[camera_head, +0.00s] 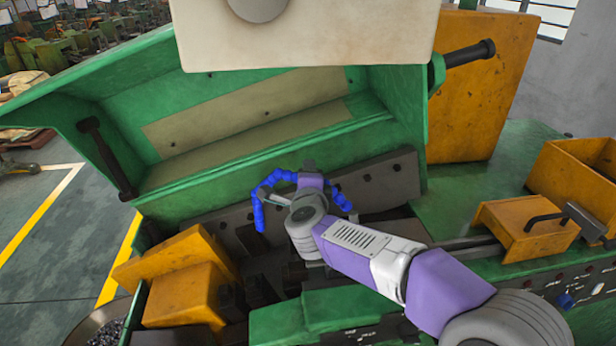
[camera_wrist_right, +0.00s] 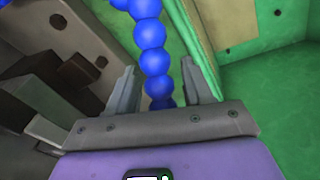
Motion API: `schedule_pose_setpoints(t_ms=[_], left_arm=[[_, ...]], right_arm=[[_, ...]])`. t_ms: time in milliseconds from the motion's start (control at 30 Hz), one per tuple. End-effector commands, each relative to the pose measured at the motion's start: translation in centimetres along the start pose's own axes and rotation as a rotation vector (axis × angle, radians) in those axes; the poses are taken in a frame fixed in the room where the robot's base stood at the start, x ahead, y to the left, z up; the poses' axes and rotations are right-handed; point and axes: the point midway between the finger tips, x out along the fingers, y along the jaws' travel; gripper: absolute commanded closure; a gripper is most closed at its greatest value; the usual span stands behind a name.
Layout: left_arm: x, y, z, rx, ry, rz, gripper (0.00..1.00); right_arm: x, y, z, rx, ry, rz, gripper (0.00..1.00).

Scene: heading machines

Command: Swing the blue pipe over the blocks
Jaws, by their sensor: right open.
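The blue pipe (camera_head: 262,193) is a jointed, beaded hose in the middle of the machine. It arches behind my right gripper, with its left end hanging down and another part showing at right. My right gripper (camera_head: 288,187) is at the pipe, its jaws open. In the right wrist view, the pipe (camera_wrist_right: 153,50) runs between the two open fingers (camera_wrist_right: 158,70), with a gap on each side. My wrist hides part of the pipe in the head view. Dark blocks (camera_head: 262,290) sit below in the machine bed; they also show in the wrist view (camera_wrist_right: 50,98). My left gripper is not in view.
The raised green cover (camera_head: 245,170) stands behind the pipe. A yellow-orange guard (camera_head: 185,290) is at the lower left, and a yellow box with a black handle (camera_head: 525,228) is on the right. A grey metal bar (camera_head: 385,180) lies behind the gripper.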

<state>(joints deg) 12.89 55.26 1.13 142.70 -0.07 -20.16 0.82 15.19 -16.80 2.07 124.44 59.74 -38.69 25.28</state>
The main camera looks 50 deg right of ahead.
Motion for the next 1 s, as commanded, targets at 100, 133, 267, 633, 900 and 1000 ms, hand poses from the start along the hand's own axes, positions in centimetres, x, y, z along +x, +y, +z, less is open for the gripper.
schedule_pose_setpoints(t_ms=[100,133,267,633,900,1000], left_arm=[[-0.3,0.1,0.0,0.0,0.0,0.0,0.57],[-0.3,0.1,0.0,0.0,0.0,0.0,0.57],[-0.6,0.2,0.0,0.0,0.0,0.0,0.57],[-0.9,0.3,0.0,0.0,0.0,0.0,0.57],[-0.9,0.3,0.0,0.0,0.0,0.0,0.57],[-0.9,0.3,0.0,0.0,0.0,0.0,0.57]], right_arm=[[-1.8,-0.2,0.0,0.0,-0.002,-0.004,0.49],[-2.4,-0.2,0.0,0.0,-0.001,-0.003,0.49],[-4.6,-0.2,0.0,0.0,-0.001,-0.003,0.49],[-7.1,0.0,0.0,-0.001,0.0,0.0,0.49],[-7.1,0.0,0.0,-0.001,0.0,0.0,0.49],[-7.0,0.0,0.0,-0.001,0.0,0.0,0.49]])
